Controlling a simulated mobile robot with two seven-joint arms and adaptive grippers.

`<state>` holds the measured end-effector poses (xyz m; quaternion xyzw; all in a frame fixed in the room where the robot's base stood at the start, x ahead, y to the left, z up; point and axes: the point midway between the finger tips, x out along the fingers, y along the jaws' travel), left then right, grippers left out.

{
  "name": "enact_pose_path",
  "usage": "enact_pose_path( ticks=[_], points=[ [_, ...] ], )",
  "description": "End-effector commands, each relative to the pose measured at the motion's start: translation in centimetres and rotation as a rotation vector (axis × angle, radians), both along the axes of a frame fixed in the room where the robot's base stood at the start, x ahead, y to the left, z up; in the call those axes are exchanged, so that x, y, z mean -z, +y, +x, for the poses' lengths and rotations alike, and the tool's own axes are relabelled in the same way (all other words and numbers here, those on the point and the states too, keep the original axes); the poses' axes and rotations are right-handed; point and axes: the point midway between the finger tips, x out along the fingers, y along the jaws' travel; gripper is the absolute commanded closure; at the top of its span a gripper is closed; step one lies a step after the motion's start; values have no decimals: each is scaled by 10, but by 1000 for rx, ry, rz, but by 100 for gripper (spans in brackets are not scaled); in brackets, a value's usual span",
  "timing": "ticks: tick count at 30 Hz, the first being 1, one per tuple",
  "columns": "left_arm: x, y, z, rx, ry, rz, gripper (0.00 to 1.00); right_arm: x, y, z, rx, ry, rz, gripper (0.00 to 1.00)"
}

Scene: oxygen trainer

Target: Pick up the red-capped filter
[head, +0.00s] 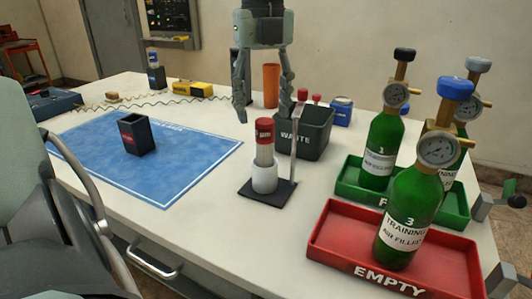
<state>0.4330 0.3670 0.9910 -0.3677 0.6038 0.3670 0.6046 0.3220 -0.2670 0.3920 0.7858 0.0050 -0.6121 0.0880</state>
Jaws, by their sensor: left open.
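The red-capped filter (264,142) is a pale cylinder with a red, labelled top. It stands upright in a white cup (264,178) on a black base (257,192), left of a thin upright post. My left gripper (263,117) points down from the top of the head view, its fingers spread and empty. My right gripper is not in view.
A dark WASTE bin (312,142) stands right behind the filter stand. A red EMPTY tray (335,238) and a green tray (347,191) hold green gauged bottles at right. A blue mat (190,160) with a small black box (136,135) lies at left.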

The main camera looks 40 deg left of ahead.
Motion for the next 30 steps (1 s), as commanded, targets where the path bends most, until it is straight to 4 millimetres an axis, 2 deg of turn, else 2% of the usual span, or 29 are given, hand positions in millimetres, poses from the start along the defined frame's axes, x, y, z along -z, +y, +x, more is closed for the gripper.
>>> enact_pose_path(
  ticks=[7, 16, 27, 30],
  points=[
    [35, 0, 2, 0, 2, 0, 46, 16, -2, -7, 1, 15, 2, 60],
    [42, 0, 2, -1, 0, 0, 46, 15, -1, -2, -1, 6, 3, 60],
    [42, 0, 2, -1, 0, 1, 91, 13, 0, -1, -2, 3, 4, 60],
    [42, 0, 2, -1, 0, 1, 100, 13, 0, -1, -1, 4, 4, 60]
  ],
)
